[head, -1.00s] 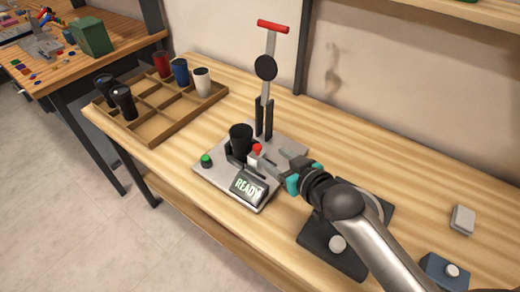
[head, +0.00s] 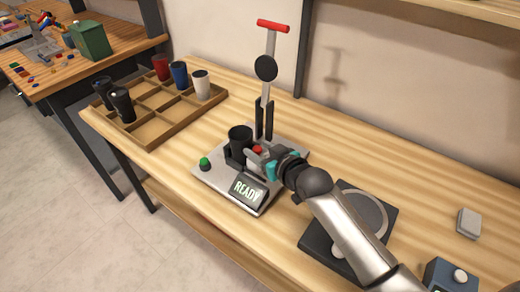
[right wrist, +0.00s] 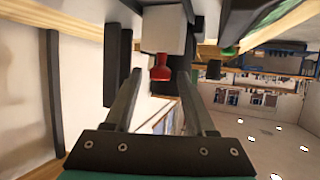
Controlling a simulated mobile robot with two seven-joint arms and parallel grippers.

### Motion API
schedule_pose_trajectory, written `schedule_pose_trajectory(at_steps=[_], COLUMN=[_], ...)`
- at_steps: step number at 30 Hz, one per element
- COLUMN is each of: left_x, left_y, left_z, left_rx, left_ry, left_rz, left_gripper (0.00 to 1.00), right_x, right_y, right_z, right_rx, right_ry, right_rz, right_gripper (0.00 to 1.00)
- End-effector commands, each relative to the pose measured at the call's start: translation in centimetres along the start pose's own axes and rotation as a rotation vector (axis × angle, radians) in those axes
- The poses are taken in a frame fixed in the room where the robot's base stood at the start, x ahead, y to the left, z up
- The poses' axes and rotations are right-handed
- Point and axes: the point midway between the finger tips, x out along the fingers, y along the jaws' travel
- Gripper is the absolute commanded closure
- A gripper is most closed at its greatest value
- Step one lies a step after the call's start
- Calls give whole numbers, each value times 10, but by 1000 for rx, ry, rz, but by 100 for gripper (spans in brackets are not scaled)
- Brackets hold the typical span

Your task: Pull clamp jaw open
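The laser marker (head: 215,182) has a grey base with a lit READY display (head: 247,190). A black tumbler (head: 240,140) stands upright in its clamp. The clamp jaw shows as a pale block (right wrist: 163,30) with a red knob (right wrist: 161,68) in the right wrist view; in the head view the red knob (head: 257,149) is just right of the tumbler. My right gripper (head: 263,158) is at the jaw. Its fingers (right wrist: 163,88) are apart, with the knob in line between their tips; whether they touch it I cannot tell. My left gripper is out of view.
A wooden divided tray (head: 150,132) with several tumblers stands at the left. A tall post with a red handle (head: 273,26) rises behind the clamp. A dark round-plate device (head: 318,240) and a grey block (head: 468,223) lie at the right. A green button (head: 204,163) is on the base.

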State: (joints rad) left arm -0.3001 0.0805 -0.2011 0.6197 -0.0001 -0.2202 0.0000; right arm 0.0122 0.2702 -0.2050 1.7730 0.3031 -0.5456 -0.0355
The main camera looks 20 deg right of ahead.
Motion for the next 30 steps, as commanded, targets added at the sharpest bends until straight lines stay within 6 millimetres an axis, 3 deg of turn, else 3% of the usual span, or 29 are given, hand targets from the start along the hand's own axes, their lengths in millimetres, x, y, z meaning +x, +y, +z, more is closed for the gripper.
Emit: schedule_pose_trajectory(at_steps=[2, 14, 30], left_x=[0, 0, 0], left_y=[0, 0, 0], left_z=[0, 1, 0], left_rx=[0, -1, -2], left_ry=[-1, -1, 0], left_rz=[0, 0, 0], left_gripper=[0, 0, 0], right_x=[0, 0, 0], right_y=[0, 0, 0], right_z=[0, 0, 0], right_rx=[0, 0, 0], right_ry=[0, 0, -1], right_rz=[0, 0, 1], right_gripper=[55, 100, 100])
